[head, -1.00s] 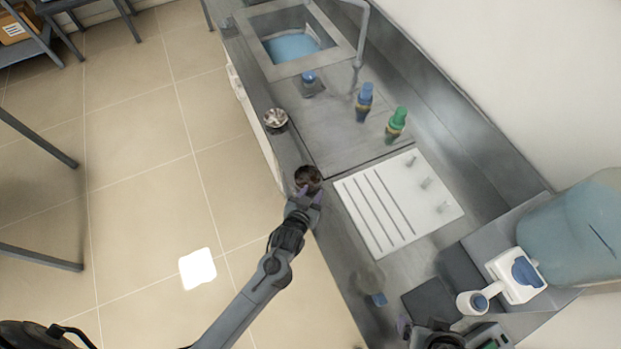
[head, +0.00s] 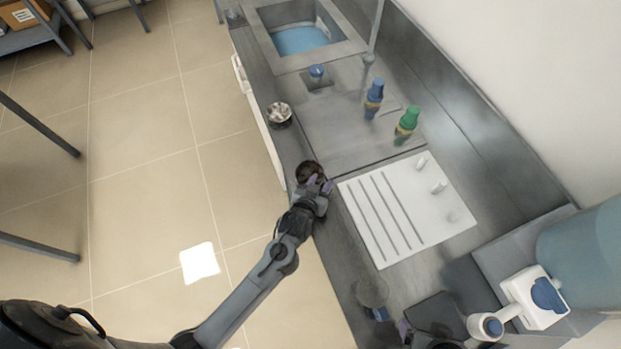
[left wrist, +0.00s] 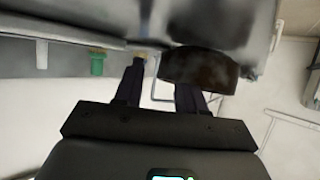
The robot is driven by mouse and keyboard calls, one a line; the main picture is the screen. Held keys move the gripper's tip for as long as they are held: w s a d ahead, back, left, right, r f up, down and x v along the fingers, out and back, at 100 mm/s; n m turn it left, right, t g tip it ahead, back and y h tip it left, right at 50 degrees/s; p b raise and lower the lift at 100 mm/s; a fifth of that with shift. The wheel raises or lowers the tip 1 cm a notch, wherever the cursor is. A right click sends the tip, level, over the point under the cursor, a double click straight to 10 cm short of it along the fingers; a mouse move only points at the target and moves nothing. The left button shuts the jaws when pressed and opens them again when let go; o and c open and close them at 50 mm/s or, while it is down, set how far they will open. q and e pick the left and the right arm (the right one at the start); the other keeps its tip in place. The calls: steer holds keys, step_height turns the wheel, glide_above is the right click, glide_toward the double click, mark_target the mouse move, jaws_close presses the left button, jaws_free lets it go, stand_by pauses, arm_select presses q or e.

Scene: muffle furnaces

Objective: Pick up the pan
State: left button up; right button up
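A small round dark-brown vessel (head: 309,172), which looks like the pan, rests near the counter's left edge. In the left wrist view the brown pan (left wrist: 205,68) is beside and beyond the right-hand finger. The left gripper's fingers (left wrist: 160,92) stand apart there, with nothing clearly clamped between them. I cannot tell whether a finger touches the pan. My right gripper (head: 404,326) shows only in part at the bottom, among dark parts; its opening is unclear.
A metal bowl (head: 279,114) stands farther up the counter's edge. A blue-capped bottle (head: 374,98) and a green bottle (head: 407,123) stand to the right. A white slotted board (head: 400,215) lies near the gripper. The sink (head: 330,52) is at the back.

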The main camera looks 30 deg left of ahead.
arm_select(q)
jaws_close()
steer(key=shift+r, duration=0.1)
